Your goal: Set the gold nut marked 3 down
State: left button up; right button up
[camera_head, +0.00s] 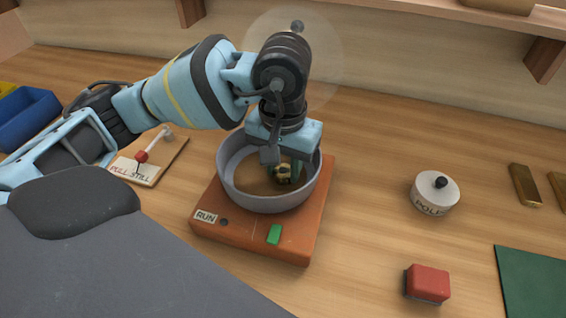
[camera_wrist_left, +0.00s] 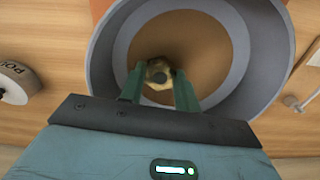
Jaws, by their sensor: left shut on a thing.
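The gold nut (camera_head: 283,173) is between the fingers of my left gripper (camera_head: 284,170), low inside a grey round bowl (camera_head: 228,176). In the left wrist view the nut (camera_wrist_left: 159,74) shows between the two green fingertips (camera_wrist_left: 159,82), over the brown floor of the bowl (camera_wrist_left: 262,35). The mark on the nut is not readable. I cannot tell whether the nut touches the bowl's floor. The bowl sits on an orange-brown base (camera_head: 252,240) with a RUN label and a green button (camera_head: 274,234). My right gripper is out of view.
A white lidded pot (camera_head: 434,194) and a red block (camera_head: 428,284) stand to the right. Gold bars (camera_head: 524,186) and a green mat (camera_head: 535,285) lie farther right. A small board with a red-knobbed lever (camera_head: 142,156) and a blue bin (camera_head: 28,115) are left.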

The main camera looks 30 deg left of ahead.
aim_at(284, 170)
pick_arm(q)
jog(key=shift+f, duration=0.2)
jog(key=o, duration=1)
jog(key=shift+o, duration=0.2)
notch_tip(284, 170, up, 12)
jog(key=shift+r+p, duration=0.25)
jog(key=shift+p, duration=0.1)
